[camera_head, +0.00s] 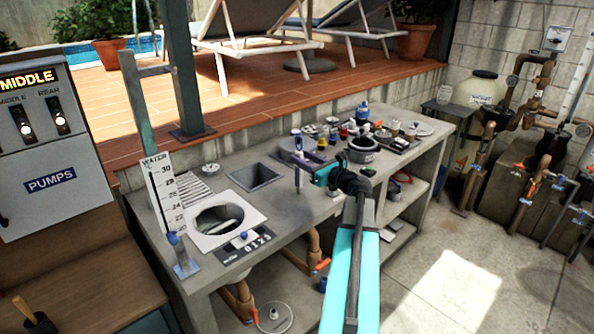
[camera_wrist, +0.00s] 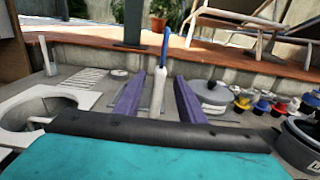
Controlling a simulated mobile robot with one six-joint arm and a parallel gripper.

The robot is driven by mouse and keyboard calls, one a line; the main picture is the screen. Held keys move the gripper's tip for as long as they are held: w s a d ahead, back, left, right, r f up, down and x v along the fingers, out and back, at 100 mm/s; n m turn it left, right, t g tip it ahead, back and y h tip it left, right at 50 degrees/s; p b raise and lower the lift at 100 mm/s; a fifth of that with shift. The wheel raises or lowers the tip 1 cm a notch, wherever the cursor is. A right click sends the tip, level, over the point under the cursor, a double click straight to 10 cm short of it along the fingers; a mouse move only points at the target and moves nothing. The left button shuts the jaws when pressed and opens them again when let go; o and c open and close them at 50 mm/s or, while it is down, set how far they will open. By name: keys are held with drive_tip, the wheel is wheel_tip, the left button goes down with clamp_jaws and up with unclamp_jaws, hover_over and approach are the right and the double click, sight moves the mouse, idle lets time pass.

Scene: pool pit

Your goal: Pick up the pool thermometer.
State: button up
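A slim white object with a blue top, which looks like the pool thermometer (camera_wrist: 157,90), stands upright between my gripper's two purple fingers in the wrist view. In the head view, a blue-and-white piece that seems to be it (camera_head: 297,142) shows just beyond the fingers. My gripper (camera_wrist: 158,88) is open, with a finger on either side and small gaps visible. It also shows in the head view (camera_head: 304,168), low over the counter. Contact with the thermometer cannot be seen. The thermometer's foot is hidden by my wrist.
The grey counter (camera_head: 270,218) has a square recess (camera_head: 256,177) and a round opening (camera_head: 216,217) at left. A grey lidded pot (camera_wrist: 213,96), several coloured bottles and a dark pot (camera_head: 363,150) stand to the right. A white water scale (camera_head: 163,192) rises at the left end.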

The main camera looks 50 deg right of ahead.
drive_tip(key=shift+w, duration=0.45)
drive_tip(key=w, duration=0.1)
drive_tip(key=w+p, duration=0.1)
drive_tip(key=w, duration=0.1)
drive_tip(key=w+p, duration=0.1)
drive_tip(key=w, duration=0.1)
drive_tip(key=shift+w+d+f, duration=0.1)
drive_tip(key=shift+d+f, duration=0.05)
drive_tip(key=shift+f, duration=0.15)
idle(0.4)
clamp_jaws()
